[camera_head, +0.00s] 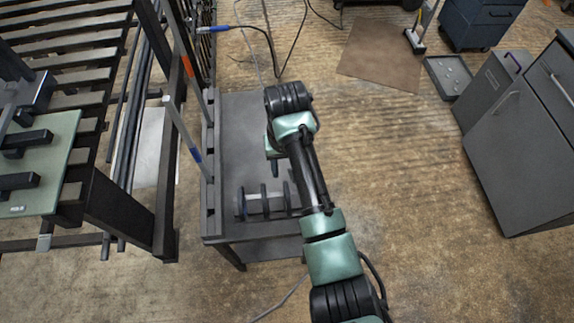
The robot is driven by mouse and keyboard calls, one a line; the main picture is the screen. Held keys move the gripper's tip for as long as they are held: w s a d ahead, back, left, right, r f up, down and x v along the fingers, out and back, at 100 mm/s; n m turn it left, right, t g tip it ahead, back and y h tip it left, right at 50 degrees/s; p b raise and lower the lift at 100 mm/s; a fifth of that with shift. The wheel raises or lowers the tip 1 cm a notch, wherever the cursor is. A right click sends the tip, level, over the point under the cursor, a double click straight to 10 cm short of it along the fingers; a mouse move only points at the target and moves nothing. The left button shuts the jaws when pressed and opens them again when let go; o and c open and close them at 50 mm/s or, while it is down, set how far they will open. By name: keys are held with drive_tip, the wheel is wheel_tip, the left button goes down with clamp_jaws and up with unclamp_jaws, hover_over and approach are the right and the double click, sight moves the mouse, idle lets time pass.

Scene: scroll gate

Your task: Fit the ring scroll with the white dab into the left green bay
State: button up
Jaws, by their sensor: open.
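A dark spool-like piece with several discs along a shaft (275,205) lies on the near part of a grey bench. It may be a ring scroll; a pale stretch shows near its left end, but I cannot tell if this is a white dab. A green panel (62,140) with black brackets stands at the far left, cut off by the picture edge; I cannot tell separate bays on it. My gripper (275,172) hangs below my wrist above the bench, beyond the spool and apart from it. Its fingers are mostly hidden, and no held thing shows.
The grey bench (240,125) has free room at its middle and far end. Thin banded poles (184,140) lean along its left edge, beside a dark slatted rack (75,57). Grey cabinets (525,130) stand right; floor between is clear. A cable (270,40) lies behind.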

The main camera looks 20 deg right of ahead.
sight(287, 192)
drive_tip(key=f+b, duration=0.2)
drive_tip(key=b, duration=0.1)
drive_tip(key=f+b, duration=0.5)
drive_tip(key=f, duration=0.1)
drive_tip(key=shift+s+b, duration=0.3)
drive_tip(key=shift+b, duration=0.1)
drive_tip(key=shift+f+b, duration=0.7)
drive_tip(key=shift+f, duration=1.4)
clamp_jaws()
drive_tip(key=shift+r+p, duration=1.75)
drive_tip(key=shift+p, duration=0.4)
wheel_tip(287, 192, up, 9)
drive_tip(key=p, duration=0.9)
drive_tip(key=shift+f, duration=0.2)
